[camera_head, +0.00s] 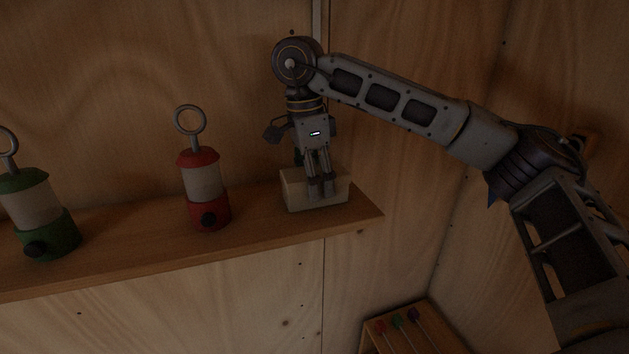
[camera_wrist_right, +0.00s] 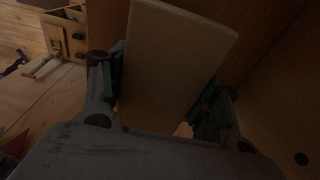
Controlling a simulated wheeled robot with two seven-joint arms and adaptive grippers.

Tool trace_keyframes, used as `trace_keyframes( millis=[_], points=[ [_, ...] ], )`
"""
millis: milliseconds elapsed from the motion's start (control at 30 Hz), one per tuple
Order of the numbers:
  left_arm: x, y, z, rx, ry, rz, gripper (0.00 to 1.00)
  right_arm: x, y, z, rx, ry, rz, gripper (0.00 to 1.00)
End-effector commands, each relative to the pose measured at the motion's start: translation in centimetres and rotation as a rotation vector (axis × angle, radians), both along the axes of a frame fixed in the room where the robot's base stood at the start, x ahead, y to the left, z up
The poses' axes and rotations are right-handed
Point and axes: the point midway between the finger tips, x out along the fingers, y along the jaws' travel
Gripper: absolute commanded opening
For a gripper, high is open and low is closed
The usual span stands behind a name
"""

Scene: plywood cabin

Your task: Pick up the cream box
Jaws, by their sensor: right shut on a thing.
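The cream box (camera_head: 298,195) is at the right end of a wooden shelf (camera_head: 262,228) in the head view. My right gripper (camera_head: 322,187) comes down on it from above, with its fingers at the box. In the right wrist view the cream box (camera_wrist_right: 178,55) is between the two finger pads of my right gripper (camera_wrist_right: 162,98), which is shut on it. I cannot tell whether the box still touches the shelf. My left gripper is not in view.
A red lantern (camera_head: 203,182) stands on the shelf left of the box, and a green lantern (camera_head: 38,210) farther left. A wooden rack (camera_head: 412,325) with several colored-ended sticks is below at right. Plywood walls stand behind and at right.

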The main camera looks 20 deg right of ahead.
Motion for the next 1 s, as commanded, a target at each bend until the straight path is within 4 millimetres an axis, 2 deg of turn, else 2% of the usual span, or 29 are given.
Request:
trace_keyframes(
  millis=[167,700,933,1000],
  points=[
    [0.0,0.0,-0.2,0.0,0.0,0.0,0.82,-0.2,0.0,0.9,0.0,-0.003,-0.001,0.34],
    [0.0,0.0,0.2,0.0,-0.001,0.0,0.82,-0.2,0.0,5.6,0.0,-0.003,0.0,0.34],
    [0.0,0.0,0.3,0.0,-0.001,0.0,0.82,-0.2,0.0,6.9,0.001,-0.002,-0.001,0.34],
    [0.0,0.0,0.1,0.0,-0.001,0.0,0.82,-0.9,0.0,6.7,0.0,-0.002,0.001,0.34]
  ],
)
